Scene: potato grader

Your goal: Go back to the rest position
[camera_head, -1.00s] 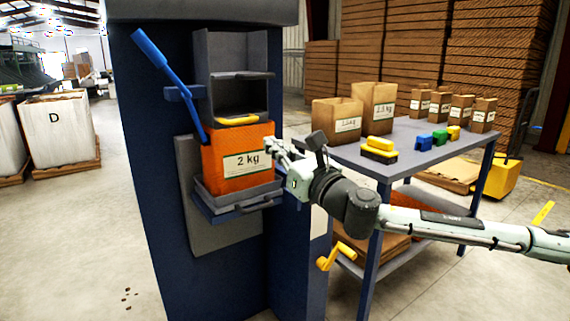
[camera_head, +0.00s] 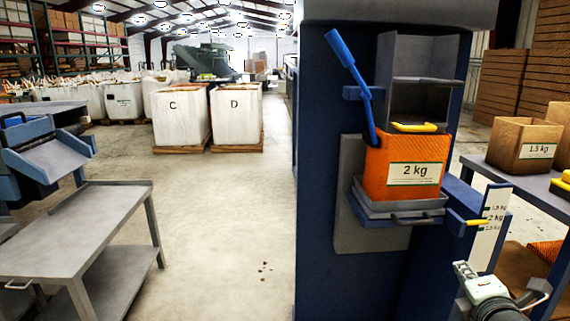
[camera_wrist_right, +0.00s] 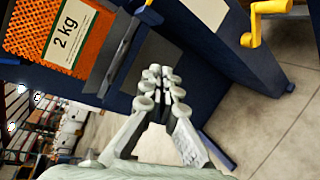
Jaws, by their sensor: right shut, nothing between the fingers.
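My right gripper (camera_wrist_right: 163,85) is shut and empty in the right wrist view, with its fingertips together. In the head view my right gripper (camera_head: 464,270) shows at the lower right, below and to the right of the orange 2 kg bag (camera_head: 400,190). The bag sits upright on the grey tray (camera_head: 395,213) of the blue machine (camera_head: 325,180). The bag also shows in the right wrist view (camera_wrist_right: 30,35), apart from the gripper. My left gripper is not in view.
A yellow crank (camera_wrist_right: 255,25) is near the gripper in the wrist view. A table (camera_head: 490,170) with a 1.5 kg bag (camera_head: 525,145) is at right. A grey cart (camera_head: 75,230) stands left.

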